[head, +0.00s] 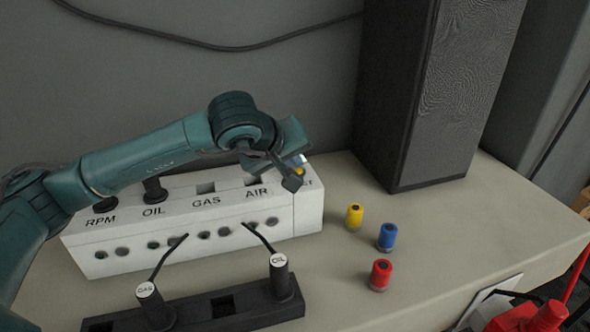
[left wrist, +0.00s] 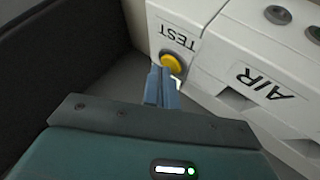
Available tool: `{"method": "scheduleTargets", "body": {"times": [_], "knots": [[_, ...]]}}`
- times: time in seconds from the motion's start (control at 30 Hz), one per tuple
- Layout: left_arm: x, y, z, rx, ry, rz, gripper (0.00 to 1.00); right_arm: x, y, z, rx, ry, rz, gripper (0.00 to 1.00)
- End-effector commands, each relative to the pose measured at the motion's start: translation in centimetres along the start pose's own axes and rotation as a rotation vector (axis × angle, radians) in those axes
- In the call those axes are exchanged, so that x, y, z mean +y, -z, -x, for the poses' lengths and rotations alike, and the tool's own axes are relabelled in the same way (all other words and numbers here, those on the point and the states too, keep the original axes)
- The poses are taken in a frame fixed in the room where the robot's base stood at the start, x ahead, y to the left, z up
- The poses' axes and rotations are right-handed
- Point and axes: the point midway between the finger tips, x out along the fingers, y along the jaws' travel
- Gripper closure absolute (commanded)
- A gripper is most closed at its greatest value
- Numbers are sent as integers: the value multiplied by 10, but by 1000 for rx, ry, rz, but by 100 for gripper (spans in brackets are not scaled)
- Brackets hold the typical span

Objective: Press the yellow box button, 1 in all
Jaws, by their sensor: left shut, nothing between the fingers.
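The yellow button (left wrist: 172,63) sits beside the TEST label on the right end of the white box (head: 210,222). In the head view my left gripper (head: 296,172) covers most of that end, with only a bit of yellow showing by the fingers. In the left wrist view the shut, empty blue fingers (left wrist: 162,82) point at the button, their tips at its lower edge. I cannot tell whether they touch it. My right gripper is not in view.
Yellow (head: 354,216), blue (head: 387,237) and red (head: 380,274) cylinders stand right of the box. A black rack (head: 222,306) with GAS and OIL plugs lies in front. A dark speaker-like tower (head: 430,95) stands behind. Red equipment (head: 525,315) is at lower right.

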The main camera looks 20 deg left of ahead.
Motion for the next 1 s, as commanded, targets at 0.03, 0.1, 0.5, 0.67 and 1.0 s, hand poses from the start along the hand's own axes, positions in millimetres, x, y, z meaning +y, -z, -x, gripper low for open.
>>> {"method": "scheduleTargets", "body": {"times": [0.03, 0.1, 0.5, 0.67, 1.0], "knots": [[-1, -1, -1, -1, 0, 0, 100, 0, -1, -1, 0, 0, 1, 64], [-1, -1, -1, -1, 1, 0, 100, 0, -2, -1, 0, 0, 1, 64], [-2, -2, -3, -3, 2, 0, 100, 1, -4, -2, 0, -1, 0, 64], [-2, -2, -2, -3, 2, 0, 100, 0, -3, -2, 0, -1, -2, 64], [7, 6, 9, -2, 1, -1, 100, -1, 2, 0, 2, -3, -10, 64]]}}
